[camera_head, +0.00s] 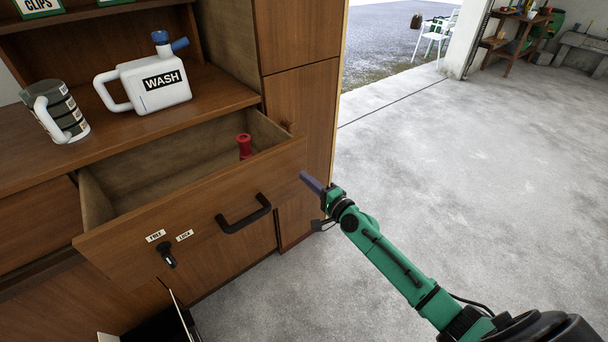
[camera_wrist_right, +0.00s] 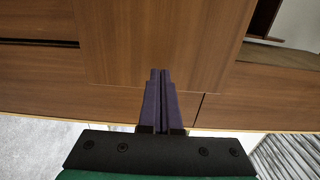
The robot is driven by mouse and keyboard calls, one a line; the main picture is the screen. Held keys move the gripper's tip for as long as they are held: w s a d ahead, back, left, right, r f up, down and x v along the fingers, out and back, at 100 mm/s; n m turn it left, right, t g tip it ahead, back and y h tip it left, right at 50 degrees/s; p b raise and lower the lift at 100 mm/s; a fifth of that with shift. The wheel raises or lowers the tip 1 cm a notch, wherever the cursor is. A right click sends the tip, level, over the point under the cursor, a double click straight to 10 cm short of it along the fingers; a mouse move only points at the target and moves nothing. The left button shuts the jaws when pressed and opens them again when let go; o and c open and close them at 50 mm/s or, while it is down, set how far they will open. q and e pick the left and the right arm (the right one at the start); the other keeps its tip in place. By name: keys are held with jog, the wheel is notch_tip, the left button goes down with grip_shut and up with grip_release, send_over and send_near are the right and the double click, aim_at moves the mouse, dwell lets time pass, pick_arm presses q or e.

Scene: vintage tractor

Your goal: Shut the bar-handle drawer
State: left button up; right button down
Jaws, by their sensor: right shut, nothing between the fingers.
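The bar-handle drawer (camera_head: 200,225) is a wooden drawer pulled out of the cabinet, with its box open to view. Its black bar handle (camera_head: 243,214) sits on the front panel, right of a key lock (camera_head: 166,254) with two small labels. A red object (camera_head: 244,146) stands inside the drawer at the back right. My right gripper (camera_head: 303,176) is shut and empty, close to the right end of the drawer front; I cannot tell if it touches. In the right wrist view its closed fingers (camera_wrist_right: 159,75) point at a wooden panel. My left gripper is not in view.
A white WASH jug (camera_head: 148,82) and a striped mug (camera_head: 56,112) stand on the cabinet top above the drawer. A dark open box (camera_head: 165,325) is low at the bottom left. The concrete floor on the right is clear. A white chair (camera_head: 436,36) is far off.

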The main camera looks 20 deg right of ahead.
jog(key=shift+x, duration=0.8)
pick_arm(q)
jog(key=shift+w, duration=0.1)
pick_arm(e)
jog(key=shift+f, duration=0.1)
